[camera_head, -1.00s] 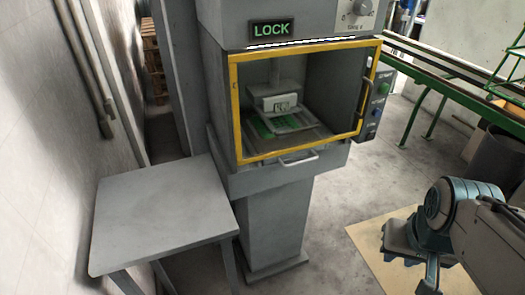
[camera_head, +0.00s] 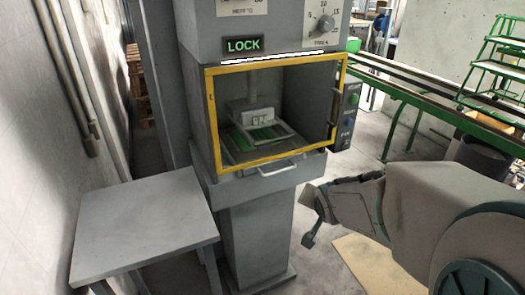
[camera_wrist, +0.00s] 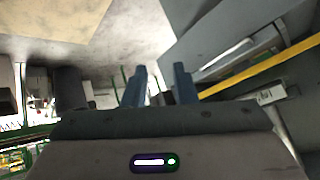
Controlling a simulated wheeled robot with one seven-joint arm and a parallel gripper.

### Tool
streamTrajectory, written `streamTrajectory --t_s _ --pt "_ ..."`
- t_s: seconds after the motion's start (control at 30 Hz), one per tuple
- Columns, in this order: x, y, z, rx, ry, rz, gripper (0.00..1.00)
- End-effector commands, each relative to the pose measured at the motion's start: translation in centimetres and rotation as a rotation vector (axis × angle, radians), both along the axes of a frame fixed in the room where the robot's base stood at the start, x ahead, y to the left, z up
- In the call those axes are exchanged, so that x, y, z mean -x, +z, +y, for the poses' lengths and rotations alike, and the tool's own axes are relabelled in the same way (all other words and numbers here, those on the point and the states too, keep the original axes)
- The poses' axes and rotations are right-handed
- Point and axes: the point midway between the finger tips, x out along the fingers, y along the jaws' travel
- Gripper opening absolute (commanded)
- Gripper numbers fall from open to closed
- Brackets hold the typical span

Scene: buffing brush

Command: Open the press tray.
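The yellow-framed window (camera_head: 270,158) has a vertical handle (camera_head: 334,108) at its right. A lit LOCK sign (camera_head: 244,45) is above. A grey side table (camera_head: 140,222) stands at left. A control box (camera_head: 347,115) and green-framed conveyor (camera_head: 430,102) are at right.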

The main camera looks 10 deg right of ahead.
Motion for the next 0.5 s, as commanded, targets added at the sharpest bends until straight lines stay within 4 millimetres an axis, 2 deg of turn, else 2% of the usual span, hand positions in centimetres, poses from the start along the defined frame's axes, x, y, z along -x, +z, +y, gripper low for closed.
streamTrajectory --t_s 0.03,0.2,0.33,0.5 --pt "-1.3 -1.0 -0.3 -0.047 -0.032 -0.050 0.25" --pt "-5.2 -2.4 -0.2 -0.281 -0.110 -0.246 0.25" --pt "-7.2 -3.3 0.5 -0.512 -0.137 -0.359 0.25" --pt "-8.3 -3.8 1.6 -0.804 -0.148 -0.439 0.25"
